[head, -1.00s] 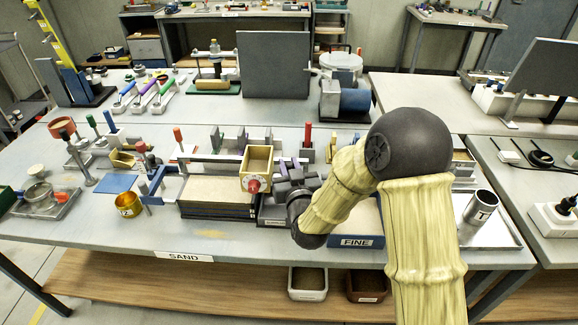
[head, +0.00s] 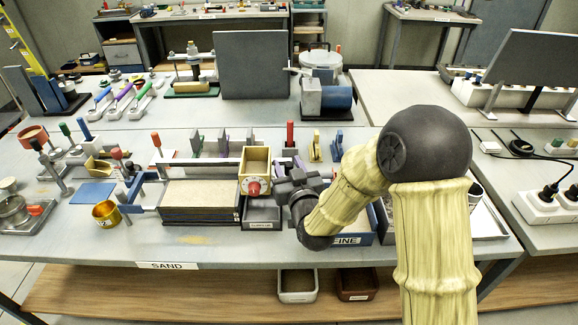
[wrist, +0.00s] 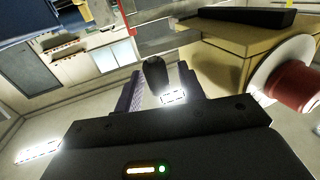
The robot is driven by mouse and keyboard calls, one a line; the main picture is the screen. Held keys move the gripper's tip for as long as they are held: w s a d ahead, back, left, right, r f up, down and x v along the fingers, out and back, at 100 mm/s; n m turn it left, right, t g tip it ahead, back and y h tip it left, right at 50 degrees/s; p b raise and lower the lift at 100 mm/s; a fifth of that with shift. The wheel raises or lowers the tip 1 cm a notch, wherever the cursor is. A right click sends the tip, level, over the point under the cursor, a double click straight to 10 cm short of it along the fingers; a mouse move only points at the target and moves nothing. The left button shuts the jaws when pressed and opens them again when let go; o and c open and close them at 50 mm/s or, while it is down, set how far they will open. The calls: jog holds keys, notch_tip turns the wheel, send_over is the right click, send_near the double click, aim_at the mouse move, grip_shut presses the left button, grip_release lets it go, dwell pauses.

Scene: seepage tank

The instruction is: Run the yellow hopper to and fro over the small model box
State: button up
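The yellow hopper (head: 255,165) is an open-topped box with a red knob on its front. It hangs just past the right end of the small model box (head: 200,215), above a small grey tray. The model box is dark-sided, with a flat sandy top. My gripper (head: 284,184) is at the hopper's right side. In the wrist view its purple-padded fingers (wrist: 160,88) stand either side of a dark rounded handle (wrist: 155,72), with the yellow hopper close on the right. The hopper has moved along with my gripper; the exact finger contact is partly hidden.
The grey tray (head: 262,213) sits right of the model box. A blue FINE bin (head: 347,240) stands partly behind my arm. A brass cup (head: 106,213) and blue plate (head: 92,193) lie to the left. A pale rail (head: 195,161) runs behind the model box; upright tools stand farther back.

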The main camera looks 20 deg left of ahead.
jog(key=shift+s+d, duration=0.1)
jog(key=b+v, duration=0.6)
jog(key=v, duration=0.2)
jog(key=shift+s+d+f, duration=0.2)
jog(key=shift+s, duration=0.05)
jog(key=shift+b, duration=0.45)
jog(key=b, duration=0.2)
jog(key=shift+s+d+b, duration=0.2)
jog(key=shift+s+b, duration=0.05)
jog(key=shift+b, duration=0.1)
jog(key=shift+s+b, duration=0.1)
jog(key=shift+b, duration=0.35)
jog(key=b+v, duration=0.7)
jog(key=b, duration=0.1)
jog(key=shift+s+b, duration=0.3)
jog(key=shift+b, duration=0.1)
